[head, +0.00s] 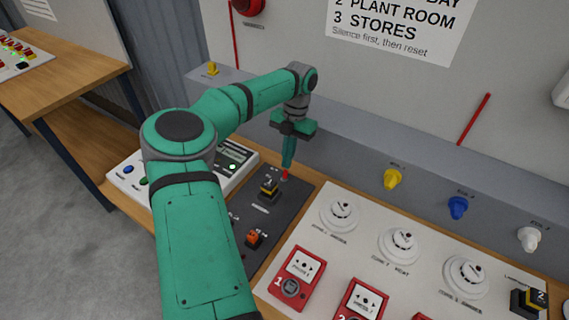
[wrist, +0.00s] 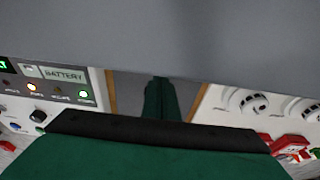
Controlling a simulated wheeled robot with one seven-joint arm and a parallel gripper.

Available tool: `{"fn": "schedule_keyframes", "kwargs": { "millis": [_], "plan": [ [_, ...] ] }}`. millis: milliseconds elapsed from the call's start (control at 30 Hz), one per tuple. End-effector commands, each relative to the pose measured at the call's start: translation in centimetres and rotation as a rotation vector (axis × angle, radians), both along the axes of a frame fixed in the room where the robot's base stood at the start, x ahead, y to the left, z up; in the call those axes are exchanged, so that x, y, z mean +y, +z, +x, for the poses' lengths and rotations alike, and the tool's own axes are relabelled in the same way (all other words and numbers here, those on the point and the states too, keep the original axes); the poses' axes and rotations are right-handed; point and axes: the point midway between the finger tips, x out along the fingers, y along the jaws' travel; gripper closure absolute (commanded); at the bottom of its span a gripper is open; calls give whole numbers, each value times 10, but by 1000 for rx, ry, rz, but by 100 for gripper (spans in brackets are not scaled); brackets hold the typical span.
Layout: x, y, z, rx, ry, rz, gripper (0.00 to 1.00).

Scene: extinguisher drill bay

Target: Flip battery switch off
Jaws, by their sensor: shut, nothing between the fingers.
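My gripper (head: 288,165) is shut and empty, pointing down over the back of the dark switch panel (head: 285,205). Its tips are at or just above a small red-tipped switch (head: 285,176); I cannot tell whether they touch. In front of it on the panel are a black-and-yellow switch (head: 268,190) and an orange switch (head: 254,238). Their labels are too small to read, so I cannot tell which is the battery switch. In the wrist view my green fingers (wrist: 160,98) hide the switches, and the control panel's screen (wrist: 62,75) reads BATTERY.
The white control panel (head: 130,178) with lit lamps is to the left, partly behind my arm. To the right, a white board (head: 370,270) carries round detectors (head: 399,245) and red call points (head: 299,272). A grey ledge (head: 350,150) with coloured knobs runs along the back.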

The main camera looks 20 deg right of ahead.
Motion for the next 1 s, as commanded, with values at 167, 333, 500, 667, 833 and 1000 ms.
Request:
{"fn": "schedule_keyframes", "kwargs": {
  "millis": [167, 333, 500, 667, 833, 1000],
  "plan": [
    [-16, 26, 10, 0, 2, -1, 100],
    [-24, 47, 20, -2, 9, -1, 100],
    [-26, 58, 25, 1, 15, 0, 100],
    [-25, 61, 27, 1, 18, 0, 100],
    [-24, 61, 27, 1, 19, 0, 100],
    [-25, 61, 27, 1, 18, 0, 100]
  ]
}}
